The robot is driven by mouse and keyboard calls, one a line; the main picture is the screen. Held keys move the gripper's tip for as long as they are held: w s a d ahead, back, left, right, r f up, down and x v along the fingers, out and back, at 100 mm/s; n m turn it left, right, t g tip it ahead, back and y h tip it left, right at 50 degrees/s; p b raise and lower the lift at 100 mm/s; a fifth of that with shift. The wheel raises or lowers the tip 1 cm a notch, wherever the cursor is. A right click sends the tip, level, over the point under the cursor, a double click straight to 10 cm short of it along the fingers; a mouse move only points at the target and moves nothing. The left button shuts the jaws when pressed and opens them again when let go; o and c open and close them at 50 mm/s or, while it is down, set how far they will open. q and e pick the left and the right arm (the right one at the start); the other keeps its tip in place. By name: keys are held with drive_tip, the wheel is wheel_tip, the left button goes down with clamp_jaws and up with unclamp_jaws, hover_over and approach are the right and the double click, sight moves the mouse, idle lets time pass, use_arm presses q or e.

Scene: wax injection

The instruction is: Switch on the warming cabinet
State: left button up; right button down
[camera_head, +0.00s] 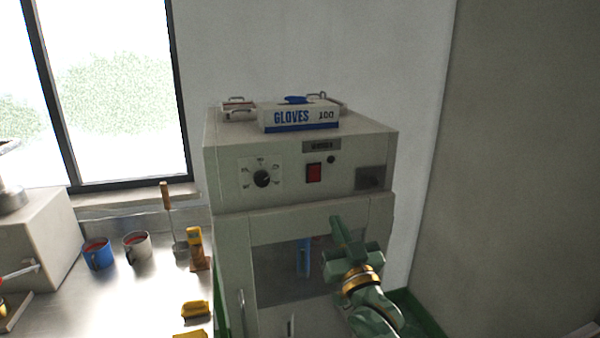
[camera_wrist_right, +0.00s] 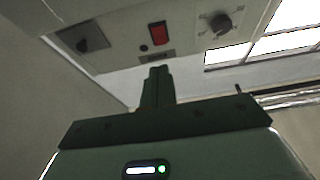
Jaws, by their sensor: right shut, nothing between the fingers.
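The warming cabinet (camera_head: 228,232) is a pale box with a glazed door and a control panel on top. The panel carries a black dial (camera_head: 262,179), a red rocker switch (camera_head: 314,173), a small dark round part and a nameplate (camera_head: 321,146). The red switch also shows in the right wrist view (camera_wrist_right: 158,33), beyond the fingertips, with the dial (camera_wrist_right: 221,23) to its right. My right gripper (camera_head: 337,226) is shut and empty, in front of the door and below the switch. Its closed fingers (camera_wrist_right: 155,84) are apart from the switch. My left gripper is not in view.
A gloves box (camera_head: 298,117) and handled trays (camera_head: 238,110) sit on the cabinet. The steel bench (camera_head: 145,290) at left holds a blue mug (camera_head: 98,254), a grey mug (camera_head: 137,246) and yellow items (camera_head: 195,309). A dark wall (camera_head: 520,180) stands at right.

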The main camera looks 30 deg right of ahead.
approach(315, 169)
drive_tip(key=x, duration=0.7)
idle(0.4)
drive_tip(key=shift+r, duration=0.1)
drive_tip(key=r+p, duration=0.1)
drive_tip(key=p, duration=0.1)
drive_tip(key=shift+w+p, duration=0.1)
drive_tip(key=shift+p, duration=0.25)
drive_tip(key=shift+f+b, duration=0.35)
drive_tip(key=shift+b, duration=0.15)
drive_tip(key=shift+f, duration=0.1)
